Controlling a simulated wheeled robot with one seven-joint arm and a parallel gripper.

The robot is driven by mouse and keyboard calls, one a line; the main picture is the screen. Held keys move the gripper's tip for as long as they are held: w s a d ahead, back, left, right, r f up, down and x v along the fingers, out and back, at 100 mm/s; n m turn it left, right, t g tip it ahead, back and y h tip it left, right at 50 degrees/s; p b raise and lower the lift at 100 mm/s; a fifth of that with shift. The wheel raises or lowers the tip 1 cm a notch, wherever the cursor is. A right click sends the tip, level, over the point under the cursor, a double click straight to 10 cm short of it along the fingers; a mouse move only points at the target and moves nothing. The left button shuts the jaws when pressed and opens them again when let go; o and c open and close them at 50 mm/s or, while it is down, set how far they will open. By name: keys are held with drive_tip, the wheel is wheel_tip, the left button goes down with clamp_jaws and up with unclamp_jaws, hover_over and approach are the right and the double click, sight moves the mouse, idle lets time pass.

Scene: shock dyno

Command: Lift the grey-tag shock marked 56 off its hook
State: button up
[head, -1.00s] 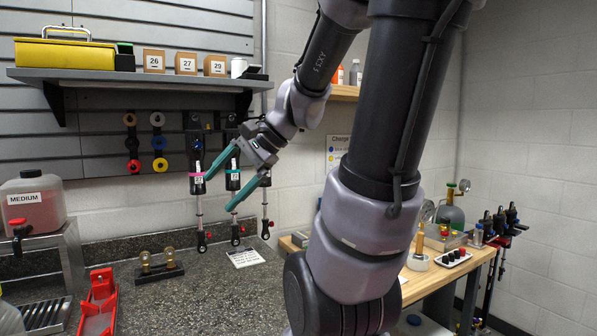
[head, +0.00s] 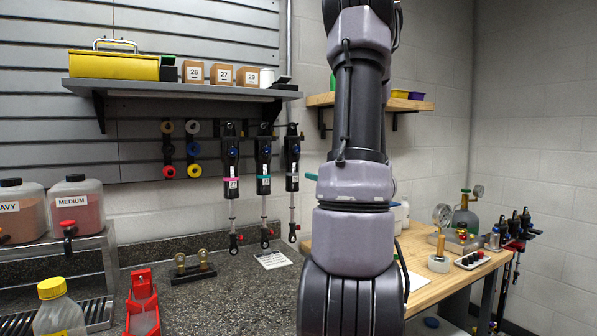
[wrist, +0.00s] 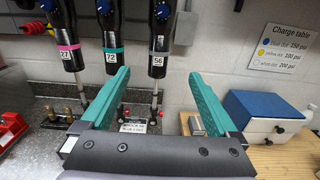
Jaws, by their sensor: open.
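The grey-tag shock marked 56 (wrist: 158,45) hangs upright in the wrist view, a black body with a blue knob and a thin shaft below. In the head view it is the rightmost of three hanging shocks (head: 292,165). My gripper (wrist: 157,76) is open and empty, its two teal fingers spread left and right of this shock in the picture. The shock seems to be beyond the fingertips, touching neither. In the head view my arm hides most of the gripper; one teal finger (head: 311,177) shows right of the shock. The hook's top is out of the wrist view.
The teal-tag shock 72 (wrist: 110,35) hangs close left of shock 56, and the pink-tag shock 27 (wrist: 65,40) further left. A shelf (head: 190,90) with boxes is above them. A small card (head: 272,259) lies on the counter below. A blue-and-white drawer box (wrist: 262,112) stands right.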

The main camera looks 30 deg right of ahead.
sight(296, 168)
drive_tip(key=w, duration=1.3)
drive_tip(key=w+d, duration=0.1)
drive_tip(key=w, duration=0.6)
drive_tip(key=shift+w+d, duration=0.1)
drive_tip(key=shift+w, duration=0.2)
drive_tip(key=shift+r, duration=0.1)
clamp_jaws()
